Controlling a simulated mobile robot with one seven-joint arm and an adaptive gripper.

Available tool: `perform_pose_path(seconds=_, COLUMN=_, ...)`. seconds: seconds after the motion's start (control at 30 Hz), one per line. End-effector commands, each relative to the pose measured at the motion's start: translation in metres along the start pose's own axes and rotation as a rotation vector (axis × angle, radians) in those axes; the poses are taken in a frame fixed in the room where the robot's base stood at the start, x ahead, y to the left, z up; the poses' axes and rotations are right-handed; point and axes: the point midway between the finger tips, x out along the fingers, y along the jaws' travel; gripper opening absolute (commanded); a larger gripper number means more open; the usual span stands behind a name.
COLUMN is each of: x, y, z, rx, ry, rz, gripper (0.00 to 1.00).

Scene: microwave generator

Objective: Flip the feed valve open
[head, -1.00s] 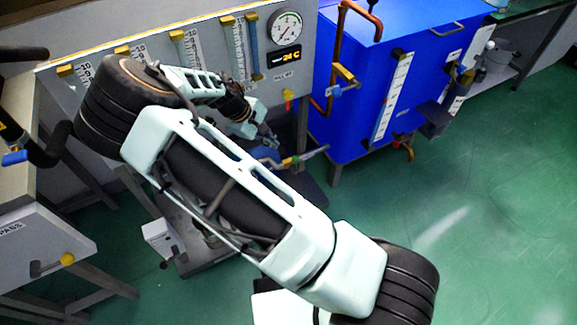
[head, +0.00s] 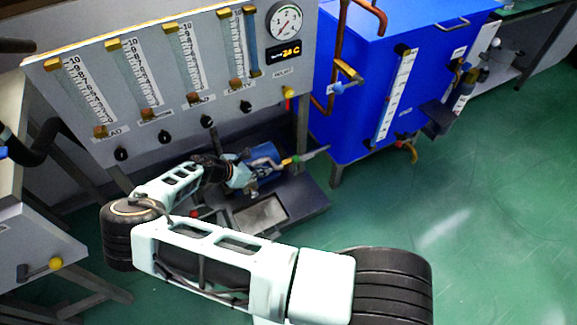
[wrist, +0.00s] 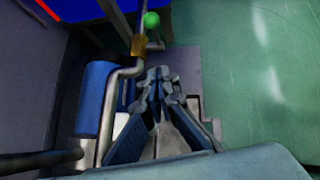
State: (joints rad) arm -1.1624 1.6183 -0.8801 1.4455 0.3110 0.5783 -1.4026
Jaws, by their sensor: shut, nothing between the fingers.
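A small valve (head: 291,160) with a green knob and brass-yellow body sits on the pipe by the blue pump (head: 262,160). I take it for the feed valve; no label on it is readable. In the wrist view its green ball (wrist: 151,20) and brass fitting (wrist: 138,45) stand beyond my fingertips, on the bent grey pipe (wrist: 108,110). My gripper (wrist: 159,76) is shut and empty, to the right of the pipe and apart from the green ball. In the head view my gripper (head: 254,190) is low beside the pump, left of the valve.
The flowmeter panel (head: 150,125) with several tubes and black knobs stands behind my arm. A blue tank (head: 360,110) with copper pipes and a brass-handled valve (head: 347,72) is to the right. A grey tray base (head: 300,195) lies under the pump. Green floor is free at right.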

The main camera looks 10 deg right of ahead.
Motion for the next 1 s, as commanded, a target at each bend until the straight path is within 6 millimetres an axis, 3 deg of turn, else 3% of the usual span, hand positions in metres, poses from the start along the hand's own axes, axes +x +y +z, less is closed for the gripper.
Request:
perform_pose_path(seconds=0.23, x=0.001, y=0.000, z=0.000, rx=0.003, ry=0.000, rz=-0.001, gripper=0.00)
perform_pose_path(seconds=0.37, x=0.012, y=-0.001, z=-0.001, rx=0.004, ry=0.000, rz=-0.003, gripper=0.00)
perform_pose_path(seconds=0.83, x=0.107, y=-0.001, z=-0.001, rx=0.004, ry=-0.001, rz=-0.002, gripper=0.00)
perform_pose_path(seconds=1.0, x=0.122, y=-0.001, z=0.018, rx=0.006, ry=0.000, rz=-0.002, gripper=0.00)
